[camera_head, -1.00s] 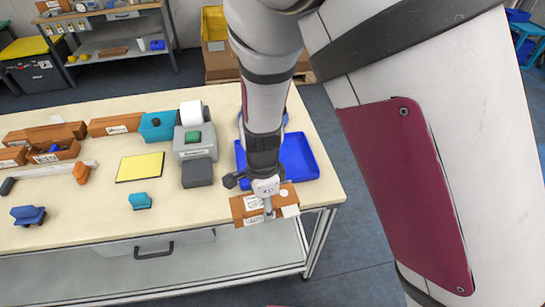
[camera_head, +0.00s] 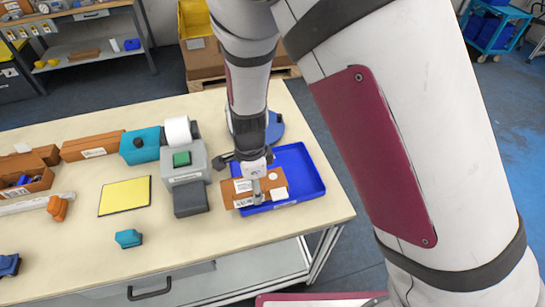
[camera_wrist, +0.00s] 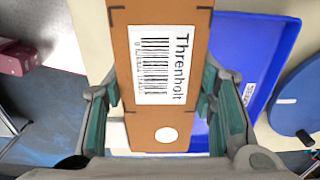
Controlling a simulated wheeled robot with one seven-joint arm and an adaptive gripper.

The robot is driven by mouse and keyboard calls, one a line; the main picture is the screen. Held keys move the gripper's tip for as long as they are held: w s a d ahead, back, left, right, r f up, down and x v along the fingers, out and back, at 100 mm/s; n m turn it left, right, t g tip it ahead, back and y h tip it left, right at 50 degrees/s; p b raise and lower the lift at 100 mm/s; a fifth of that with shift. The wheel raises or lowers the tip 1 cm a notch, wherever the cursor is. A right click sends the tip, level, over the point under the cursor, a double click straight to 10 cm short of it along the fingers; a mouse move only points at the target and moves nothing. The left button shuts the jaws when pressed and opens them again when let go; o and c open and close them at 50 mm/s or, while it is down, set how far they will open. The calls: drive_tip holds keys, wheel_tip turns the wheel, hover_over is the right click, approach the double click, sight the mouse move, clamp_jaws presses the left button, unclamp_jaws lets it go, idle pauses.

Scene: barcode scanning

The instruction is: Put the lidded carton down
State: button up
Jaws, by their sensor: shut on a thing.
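The brown carton (camera_head: 238,188) is held in my gripper (camera_head: 256,182). In the head view it overlaps the front left part of the blue tray (camera_head: 312,176); how high it is above the tray or table cannot be told. In the wrist view the carton (camera_wrist: 165,75) lies between the two teal finger pads of my gripper (camera_wrist: 160,110), which are shut on its sides. Its face to the camera has a white barcode label reading "Threnholt" and a white round sticker. The tray (camera_wrist: 262,50) shows behind it. The carton's underside is hidden.
A grey device with a green button (camera_head: 181,160) stands left of the carton. A yellow mat (camera_head: 125,196), a small teal item (camera_head: 128,238) and several brown boxes (camera_head: 92,147) are further left. A round blue object (camera_wrist: 303,100) is beyond the tray. The tabletop front middle is clear.

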drive_tip(key=w+d, duration=0.1)
drive_tip(key=w, duration=0.2)
drive_tip(key=w+d, duration=0.2)
drive_tip(key=w, duration=0.1)
drive_tip(key=w+d+f, duration=0.1)
drive_tip(key=w, duration=0.2)
drive_tip(key=shift+w+d, duration=0.2)
drive_tip(key=shift+d, duration=0.1)
drive_tip(key=shift+w+d+f, duration=0.25)
drive_tip(key=shift+f, duration=0.25)
drive_tip(key=shift+f+p, duration=0.4)
drive_tip(key=shift+f, duration=0.85)
drive_tip(key=shift+f, duration=0.1)
drive_tip(key=o, duration=1.1)
